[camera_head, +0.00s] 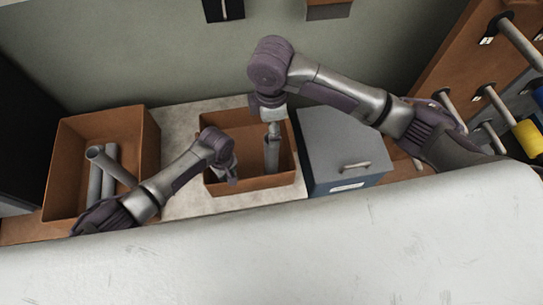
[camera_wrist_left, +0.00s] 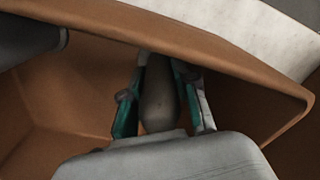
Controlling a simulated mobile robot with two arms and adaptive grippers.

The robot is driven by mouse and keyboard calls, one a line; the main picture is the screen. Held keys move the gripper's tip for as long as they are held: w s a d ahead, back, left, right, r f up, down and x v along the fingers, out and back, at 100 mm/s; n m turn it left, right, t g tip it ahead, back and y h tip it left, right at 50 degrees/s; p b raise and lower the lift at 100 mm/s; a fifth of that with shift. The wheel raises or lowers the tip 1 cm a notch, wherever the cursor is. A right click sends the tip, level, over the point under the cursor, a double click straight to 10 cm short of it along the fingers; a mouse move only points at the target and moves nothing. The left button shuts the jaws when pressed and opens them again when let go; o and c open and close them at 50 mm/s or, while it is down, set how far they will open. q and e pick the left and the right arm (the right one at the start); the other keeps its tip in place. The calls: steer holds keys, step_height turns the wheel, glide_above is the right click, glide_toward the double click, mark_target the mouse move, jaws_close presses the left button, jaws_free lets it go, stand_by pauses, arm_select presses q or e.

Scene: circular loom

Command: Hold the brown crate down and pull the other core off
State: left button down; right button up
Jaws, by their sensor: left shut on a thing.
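The brown crate (camera_head: 279,182) stands open-topped in the middle of the light surface. A grey core (camera_head: 271,157) stands nearly upright inside it, towards the right. A grey cylinder end (camera_wrist_left: 35,42) shows at the upper left there. My right gripper (camera_head: 273,127) points down at the core's upper end; its fingers are too small to tell open from shut.
Another brown crate (camera_head: 135,125) at the left holds several grey tubes (camera_head: 107,172). A grey-blue box (camera_head: 335,145) with a handle stands close to the right of the middle crate. A brown rack with pegs (camera_head: 455,60) is at the right. A white surface (camera_head: 270,250) fills the front.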

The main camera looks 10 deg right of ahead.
mark_target(271, 155)
step_height(271, 155, down, 10)
steer(key=shift+f, duration=0.15)
stand_by(0.4)
steer(key=shift+c, duration=0.4)
jaws_close()
